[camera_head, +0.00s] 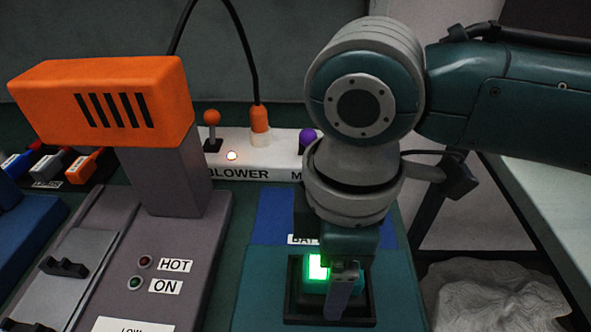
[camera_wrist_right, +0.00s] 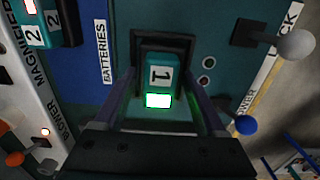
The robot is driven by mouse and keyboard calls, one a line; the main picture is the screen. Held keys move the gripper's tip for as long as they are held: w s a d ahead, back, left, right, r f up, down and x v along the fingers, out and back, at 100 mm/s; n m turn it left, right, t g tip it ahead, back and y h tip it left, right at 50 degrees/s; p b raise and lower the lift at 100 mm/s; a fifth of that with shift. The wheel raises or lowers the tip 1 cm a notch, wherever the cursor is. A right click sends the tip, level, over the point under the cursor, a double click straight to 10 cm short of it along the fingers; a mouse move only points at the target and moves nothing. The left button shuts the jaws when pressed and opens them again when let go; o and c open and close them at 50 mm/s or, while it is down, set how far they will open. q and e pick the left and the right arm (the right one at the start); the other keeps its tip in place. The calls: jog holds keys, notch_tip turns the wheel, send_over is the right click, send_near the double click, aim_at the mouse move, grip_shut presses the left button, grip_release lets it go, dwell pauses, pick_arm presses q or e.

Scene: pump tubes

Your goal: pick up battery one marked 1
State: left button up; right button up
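Battery one (camera_wrist_right: 160,73) is a teal block with a white label reading 1 and a lit green patch at its end. It sits in a dark square socket in the middle of the right wrist view. In the head view the battery (camera_head: 317,268) is partly hidden behind my right gripper, with its green light showing. My right gripper (camera_wrist_right: 160,88) is open, one finger on each side of the battery, with a visible gap at both sides. It also shows in the head view (camera_head: 343,290), pointing down over the socket. My left gripper is not in view.
Another battery marked 2 (camera_wrist_right: 38,22) stands at the upper left of the wrist view. A blue-knobbed lever (camera_wrist_right: 245,125) and a grey-knobbed lever (camera_wrist_right: 294,44) are to the right. In the head view an orange-topped device (camera_head: 105,98) stands at left, before a white blower panel (camera_head: 270,167).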

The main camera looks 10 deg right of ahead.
grip_shut()
dwell(0.3)
jog(key=shift+r, duration=0.1)
